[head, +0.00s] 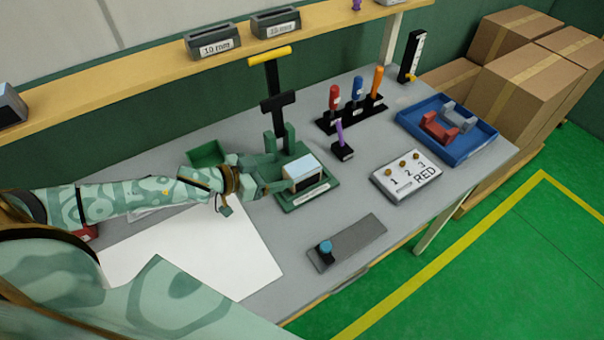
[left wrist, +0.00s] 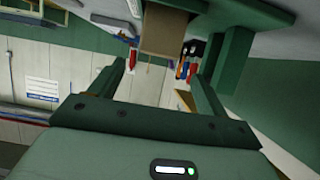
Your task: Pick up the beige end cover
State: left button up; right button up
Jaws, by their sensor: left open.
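A small box-shaped part (head: 304,172) with a pale blue top and a beige edge sits on the green fixture (head: 319,193); the beige end cover seems to belong to it, but its outline is unclear. My left gripper (head: 277,174) is open, low over the table, with its fingers at the left side of this part. In the left wrist view, the two open fingers (left wrist: 163,90) stand apart, and a brownish-beige block (left wrist: 165,32) shows beyond and between them. I cannot tell whether they touch it. My right gripper is not in view.
Dark uprights with a yellow-topped tool (head: 270,60) stand behind the fixture. A grey plate with a blue knob (head: 348,242) lies in front. White paper (head: 215,255) lies at left.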

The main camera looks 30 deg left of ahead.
aim_at(297, 168)
pick_arm(q)
jog(key=b+x, duration=0.1)
jog(key=x, duration=0.8)
jog(key=shift+s+d+f, duration=0.1)
jog(key=shift+s, duration=0.05)
jog(key=shift+s, duration=0.1)
jog(key=shift+c, duration=0.3)
jog(key=c, duration=1.2)
jog(key=shift+o, duration=0.2)
